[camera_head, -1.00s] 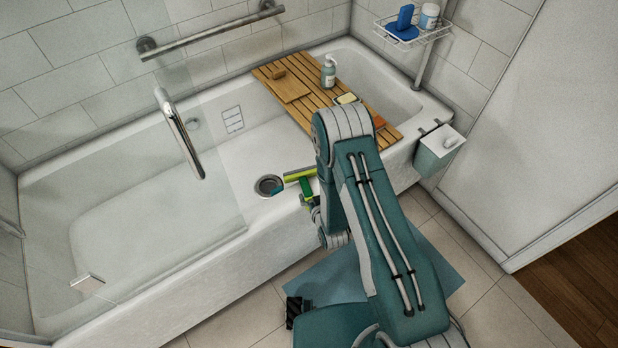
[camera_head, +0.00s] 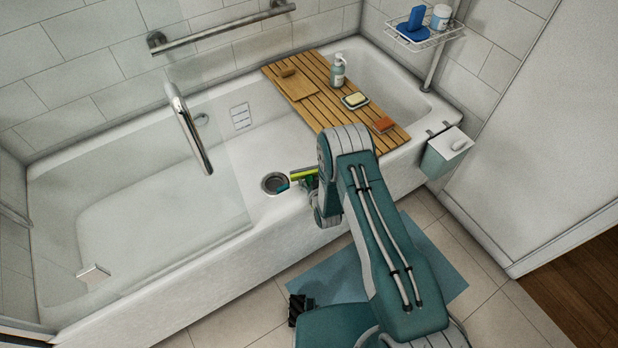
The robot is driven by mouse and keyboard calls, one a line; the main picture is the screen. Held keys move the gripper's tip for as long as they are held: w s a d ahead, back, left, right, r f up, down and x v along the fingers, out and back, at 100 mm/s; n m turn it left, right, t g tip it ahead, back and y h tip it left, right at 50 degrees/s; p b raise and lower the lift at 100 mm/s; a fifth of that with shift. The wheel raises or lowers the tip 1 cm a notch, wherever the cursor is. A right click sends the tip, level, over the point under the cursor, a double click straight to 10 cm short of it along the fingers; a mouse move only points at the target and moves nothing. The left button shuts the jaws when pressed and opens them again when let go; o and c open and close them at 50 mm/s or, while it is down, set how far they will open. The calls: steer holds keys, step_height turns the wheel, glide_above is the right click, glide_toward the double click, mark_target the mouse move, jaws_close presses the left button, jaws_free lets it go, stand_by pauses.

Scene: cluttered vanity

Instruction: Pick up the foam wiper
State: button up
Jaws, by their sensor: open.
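The foam wiper seems to be the tool with a yellow-green bar (camera_head: 304,172) and a darker green part, on the near rim of the bathtub beside the drain. Its right end and much of its handle are hidden by my arm. My gripper (camera_head: 312,187) is at the wiper's lower right, very close to it and mostly hidden behind my wrist. It is open. I cannot tell whether it touches the wiper.
A glass screen with a metal handle (camera_head: 188,130) stands left. A bin (camera_head: 447,152) hangs on the tub's right end.

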steer(key=shift+w+a, duration=0.15)
steer(key=shift+w, duration=0.05)
jaws_close()
steer(key=shift+r, duration=0.1)
